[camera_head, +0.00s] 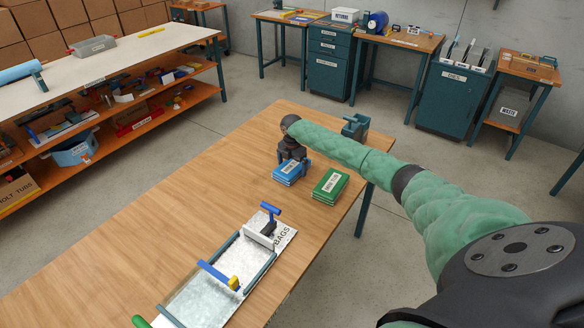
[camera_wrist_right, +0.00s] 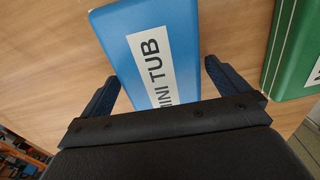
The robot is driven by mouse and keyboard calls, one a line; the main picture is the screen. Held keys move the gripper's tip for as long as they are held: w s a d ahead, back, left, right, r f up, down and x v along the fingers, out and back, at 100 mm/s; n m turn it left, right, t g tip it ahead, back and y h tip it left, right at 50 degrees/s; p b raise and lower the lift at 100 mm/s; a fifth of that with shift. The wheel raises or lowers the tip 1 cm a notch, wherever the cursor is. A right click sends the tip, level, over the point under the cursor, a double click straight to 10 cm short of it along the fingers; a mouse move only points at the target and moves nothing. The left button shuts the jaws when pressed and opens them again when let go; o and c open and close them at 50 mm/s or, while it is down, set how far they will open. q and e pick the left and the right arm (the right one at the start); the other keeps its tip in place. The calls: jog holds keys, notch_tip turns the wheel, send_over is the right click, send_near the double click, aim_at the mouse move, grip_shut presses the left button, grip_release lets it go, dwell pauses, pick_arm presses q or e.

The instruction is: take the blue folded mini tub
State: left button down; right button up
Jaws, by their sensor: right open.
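The blue folded mini tub (camera_head: 288,173) lies flat on the wooden table in the head view, with a white label on it. It also shows in the right wrist view (camera_wrist_right: 178,35), where the label reads "MINI TUB". My right gripper (camera_head: 291,155) is directly at the tub, above its far part. In the right wrist view the right gripper's two dark fingers (camera_wrist_right: 160,85) are spread apart, one on each side of the tub's near end, with a gap on both sides. Part of the tub is hidden by the gripper body. My left gripper is not in view.
A green folded tub (camera_head: 331,184) lies just right of the blue one, near the right finger. A blue-grey vise (camera_head: 355,127) sits at the table's far right edge. A bag sealing tray (camera_head: 215,292) stands nearer. The table's left side is clear.

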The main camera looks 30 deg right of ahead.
jog(key=shift+f, duration=0.25)
jog(key=c, duration=1)
jog(key=shift+c, duration=0.2)
jog(key=shift+r, duration=0.15)
